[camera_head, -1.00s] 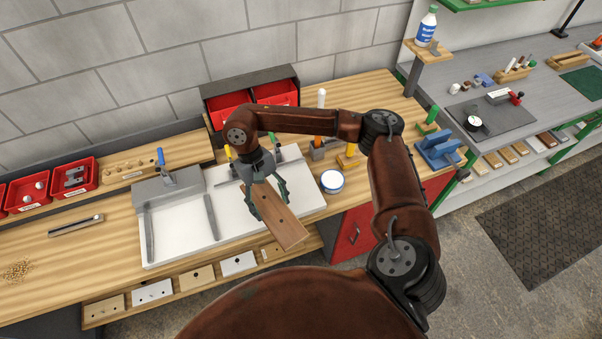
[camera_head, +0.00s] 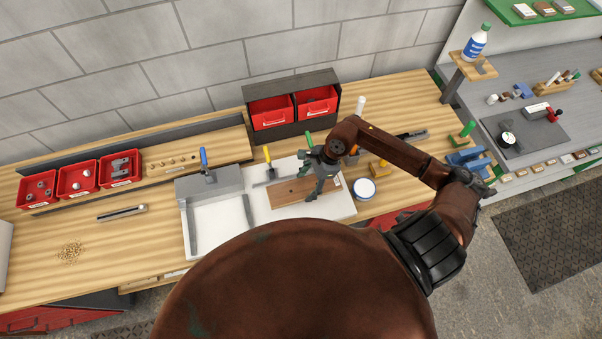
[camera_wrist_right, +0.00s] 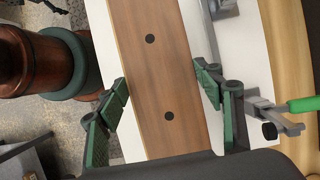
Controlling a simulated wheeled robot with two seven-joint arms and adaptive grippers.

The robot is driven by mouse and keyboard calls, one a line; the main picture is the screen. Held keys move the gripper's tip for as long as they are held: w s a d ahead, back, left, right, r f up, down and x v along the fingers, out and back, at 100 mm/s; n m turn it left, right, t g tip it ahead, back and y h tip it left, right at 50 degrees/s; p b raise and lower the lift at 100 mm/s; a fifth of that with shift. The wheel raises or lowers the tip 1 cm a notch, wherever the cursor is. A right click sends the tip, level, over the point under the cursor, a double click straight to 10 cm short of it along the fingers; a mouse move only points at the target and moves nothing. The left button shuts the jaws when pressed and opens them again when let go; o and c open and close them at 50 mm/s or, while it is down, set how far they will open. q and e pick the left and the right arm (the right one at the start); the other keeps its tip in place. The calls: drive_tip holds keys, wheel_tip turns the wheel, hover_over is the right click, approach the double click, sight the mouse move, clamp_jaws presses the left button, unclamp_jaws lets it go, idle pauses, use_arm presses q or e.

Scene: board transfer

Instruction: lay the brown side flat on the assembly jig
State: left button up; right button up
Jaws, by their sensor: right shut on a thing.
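The brown side (camera_head: 289,192) is a flat wooden board with dark round holes. It lies level over the right part of the white assembly jig (camera_head: 219,217); I cannot tell whether it touches the surface. My right gripper (camera_head: 316,193) is shut on the board near its right end, and its forearm comes in from the right. In the right wrist view the board (camera_wrist_right: 160,70) runs between the two green-grey fingers (camera_wrist_right: 164,88), with white jig surface on both sides. My left gripper is not in view.
A yellow-handled clamp (camera_head: 268,163) and a blue-handled clamp (camera_head: 204,160) stand at the jig's back. A white-and-blue round tub (camera_head: 364,189) stands just right of the jig. Red bins (camera_head: 270,112) stand behind. The bench left of the jig is mostly clear.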

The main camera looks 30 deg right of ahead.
drive_tip(key=shift+f, duration=0.15)
drive_tip(key=shift+a+f, duration=0.1)
drive_tip(key=shift+f, duration=0.15)
drive_tip(key=shift+w+f+b, duration=0.1)
drive_tip(key=shift+f+b, duration=0.25)
drive_tip(key=shift+b, duration=0.05)
drive_tip(key=shift+f+b, duration=0.95)
drive_tip(key=shift+f, duration=1.3)
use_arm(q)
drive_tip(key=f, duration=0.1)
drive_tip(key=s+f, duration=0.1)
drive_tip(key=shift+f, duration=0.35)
use_arm(e)
drive_tip(key=shift+f, duration=0.1)
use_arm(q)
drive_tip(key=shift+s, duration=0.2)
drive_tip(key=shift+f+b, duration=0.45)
use_arm(e)
drive_tip(key=shift+f, duration=0.25)
drive_tip(key=o, duration=1.5)
drive_tip(key=shift+c, duration=0.2)
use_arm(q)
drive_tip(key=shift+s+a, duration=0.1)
